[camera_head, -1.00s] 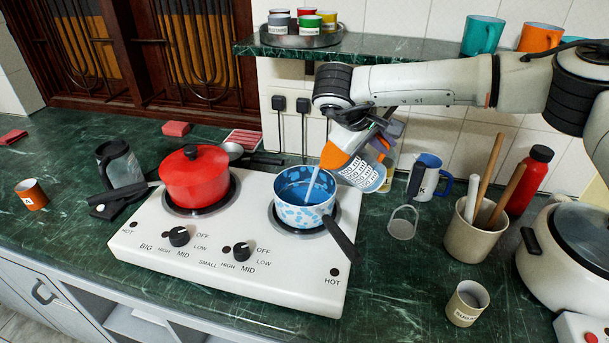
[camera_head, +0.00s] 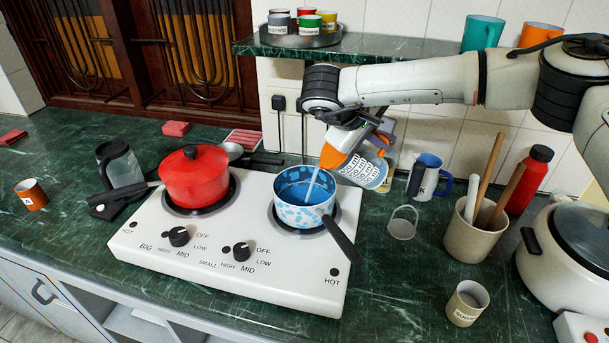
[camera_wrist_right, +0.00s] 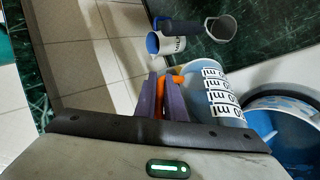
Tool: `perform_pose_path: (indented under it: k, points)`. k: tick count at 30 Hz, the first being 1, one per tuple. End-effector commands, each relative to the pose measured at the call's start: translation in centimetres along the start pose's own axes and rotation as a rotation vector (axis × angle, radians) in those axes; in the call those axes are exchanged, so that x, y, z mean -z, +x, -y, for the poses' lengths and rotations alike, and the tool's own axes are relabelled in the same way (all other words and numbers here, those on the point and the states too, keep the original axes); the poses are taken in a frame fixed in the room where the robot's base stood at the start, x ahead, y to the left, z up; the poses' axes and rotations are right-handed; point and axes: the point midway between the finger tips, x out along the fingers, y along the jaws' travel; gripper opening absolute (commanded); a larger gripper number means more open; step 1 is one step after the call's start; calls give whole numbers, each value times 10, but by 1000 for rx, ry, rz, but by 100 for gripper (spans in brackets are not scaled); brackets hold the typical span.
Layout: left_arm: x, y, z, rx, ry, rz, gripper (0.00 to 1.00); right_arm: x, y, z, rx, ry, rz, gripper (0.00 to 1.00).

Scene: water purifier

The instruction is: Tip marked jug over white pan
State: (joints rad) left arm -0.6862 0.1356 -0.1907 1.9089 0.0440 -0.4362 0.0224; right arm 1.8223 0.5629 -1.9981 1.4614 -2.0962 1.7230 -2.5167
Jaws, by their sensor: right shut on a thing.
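The marked jug (camera_head: 356,172) is clear with white "ml" labels and orange parts. It is tilted steeply over the right rim of the white pan (camera_head: 320,214), which has blue spots and a dark handle. A thin pale stream (camera_head: 312,184) runs down into the pan's blue interior. My right gripper (camera_head: 378,134) is shut on the jug's orange handle. In the right wrist view, the purple fingers (camera_wrist_right: 161,93) close around the handle, with the labelled jug (camera_wrist_right: 222,98) beside them and the pan (camera_wrist_right: 288,130) at right. My left gripper is not in view.
The pan sits on the right burner of a white stove (camera_head: 230,265); a red pot (camera_head: 193,180) sits on the left burner. A blue-and-white mug (camera_head: 425,178), a small strainer-like cup (camera_head: 402,226) and a utensil crock (camera_head: 472,238) stand to the right. A shelf (camera_head: 400,48) runs above.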

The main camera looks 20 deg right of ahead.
Motion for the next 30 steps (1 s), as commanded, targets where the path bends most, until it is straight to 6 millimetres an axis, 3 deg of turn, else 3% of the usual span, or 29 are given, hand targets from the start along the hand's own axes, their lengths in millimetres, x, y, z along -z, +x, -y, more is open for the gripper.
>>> perform_pose_path:
  k: [30]
  points:
    - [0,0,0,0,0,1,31,3,-10,-6,-68,-26,13,0]
